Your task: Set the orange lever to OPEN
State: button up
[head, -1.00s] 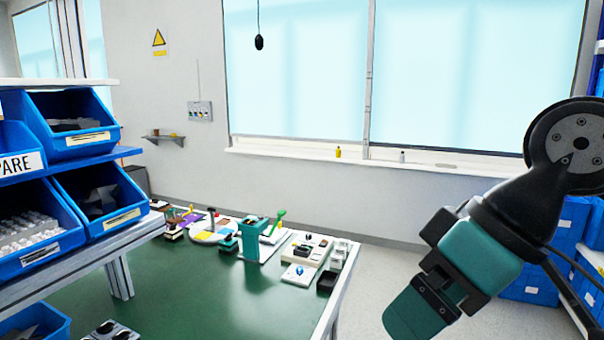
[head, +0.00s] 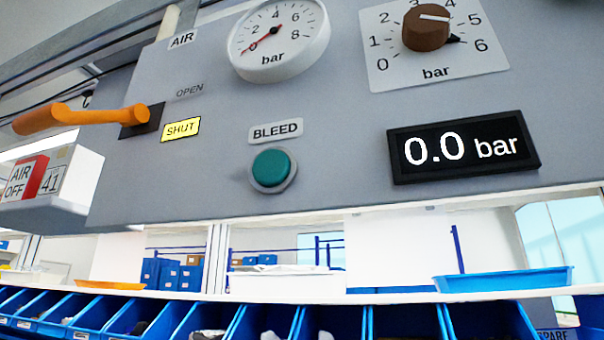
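An orange lever (head: 90,116) sits at the left end of a grey panel (head: 330,130), on a dark square plate (head: 142,121). Its arm points left, roughly level, with the thicker grip at the far left. An unlit grey OPEN label (head: 190,91) is up and right of the pivot. A yellow SHUT label (head: 181,130) is lit just below it. My gripper is not in the head view now.
The panel also carries a round gauge (head: 278,38) near 0, a brown knob (head: 426,27), a green BLEED button (head: 272,168) and a display (head: 464,147) reading 0.0 bar. A red-and-white AIR OFF box (head: 35,178) hangs at lower left. Blue bins (head: 210,318) line the shelf below.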

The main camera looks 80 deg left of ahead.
aim_at(55, 115)
jog(key=u, duration=2.95)
jog(key=k, duration=1.45)
jog(key=u, duration=0.65)
jog(key=i, duration=1.25)
jog(key=z, duration=0.45)
